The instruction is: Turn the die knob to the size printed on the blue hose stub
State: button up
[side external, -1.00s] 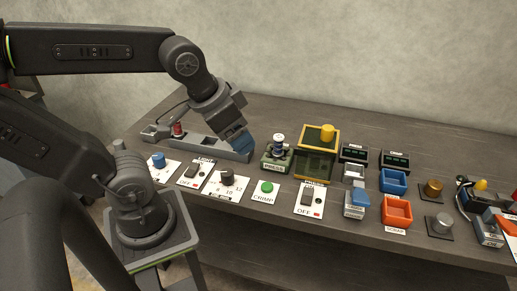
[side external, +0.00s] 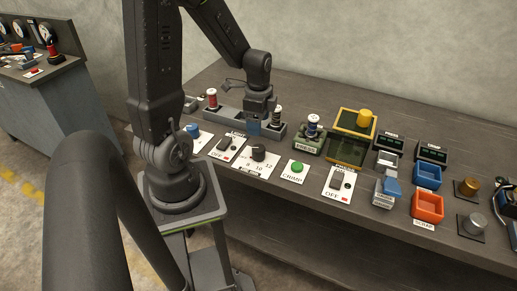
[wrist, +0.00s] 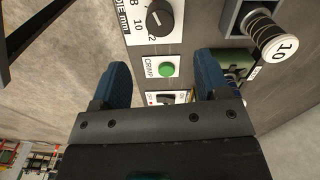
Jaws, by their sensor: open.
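The die knob (side external: 259,152) is black and sits on a white plate marked 8, 10 and 12. In the wrist view the knob (wrist: 160,17) shows a white pointer line; I cannot tell which number it points at. A blue-and-white spool-like piece (side external: 313,125) stands on the green press; its print is unreadable. A dark flanged piece (side external: 277,115) stands in the grey tray. In the wrist view a flanged piece (wrist: 262,28) has "10" on its white end. My gripper (side external: 254,128) is open with blue fingers, above and behind the knob; it is empty in the wrist view (wrist: 160,78).
The green CRIMP button (side external: 297,167) is right of the knob, with switches (side external: 226,144) (side external: 336,182) on either side. The grey tray (side external: 233,118) lies behind. A blue bin (side external: 427,177) and an orange bin (side external: 428,205) stand farther right.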

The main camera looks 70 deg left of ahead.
aim_at(258, 148)
notch_tip(258, 148, down, 11)
jog(key=shift+r, duration=0.1)
dwell(0.3)
jog(key=shift+c, duration=0.5)
jog(key=c, duration=0.8)
jog(key=shift+c, duration=0.2)
